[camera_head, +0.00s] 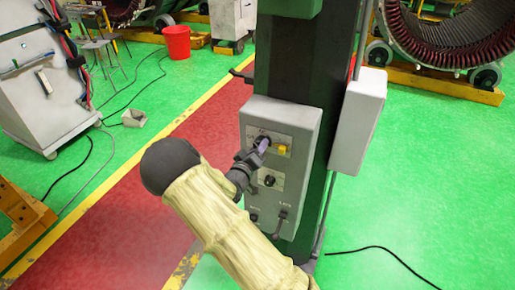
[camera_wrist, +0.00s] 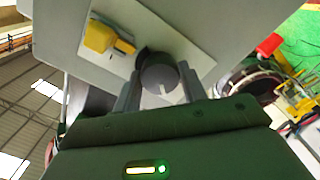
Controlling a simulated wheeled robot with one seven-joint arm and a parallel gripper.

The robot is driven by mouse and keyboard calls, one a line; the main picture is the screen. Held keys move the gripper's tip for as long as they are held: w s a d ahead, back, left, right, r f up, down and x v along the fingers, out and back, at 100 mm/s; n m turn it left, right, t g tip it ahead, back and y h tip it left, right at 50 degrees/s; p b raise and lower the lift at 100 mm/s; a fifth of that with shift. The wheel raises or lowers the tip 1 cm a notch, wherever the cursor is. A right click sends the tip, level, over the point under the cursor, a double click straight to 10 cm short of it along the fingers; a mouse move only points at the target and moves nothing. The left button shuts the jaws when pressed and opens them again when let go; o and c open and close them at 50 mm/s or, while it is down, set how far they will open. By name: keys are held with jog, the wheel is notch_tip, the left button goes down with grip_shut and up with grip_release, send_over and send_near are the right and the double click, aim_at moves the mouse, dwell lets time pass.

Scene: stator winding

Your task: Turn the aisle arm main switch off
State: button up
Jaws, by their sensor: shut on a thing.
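A grey control box (camera_head: 300,125) is fixed to a dark green column. Its upper plate carries a dark rotary knob and a yellow switch (camera_head: 281,150) beside it. My gripper (camera_head: 258,150) is at the upper plate, its fingers around the knob. In the wrist view my gripper (camera_wrist: 160,88) is shut on the round dark grey knob (camera_wrist: 160,74), one finger on each side. The yellow switch (camera_wrist: 103,38) sits to the upper left of the knob there, clear of the fingers. The knob is mostly hidden by my gripper in the head view, and its setting cannot be read.
A lower plate with a black knob (camera_head: 269,180) and a small lever (camera_head: 281,222) are on the same box. A second grey box (camera_head: 358,120) is on the column's right side. A black cable (camera_head: 385,251) lies on the green floor. A red bucket (camera_head: 177,42) stands far back.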

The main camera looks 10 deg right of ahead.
jog(key=shift+a+n+p, duration=0.1)
jog(key=shift+n+p, duration=0.75)
jog(key=shift+n, duration=3.45)
jog(key=o, duration=1)
jog(key=shift+c, duration=0.2)
jog(key=b+v, duration=0.5)
jog(key=v, duration=1.2)
jog(key=shift+b, duration=0.4)
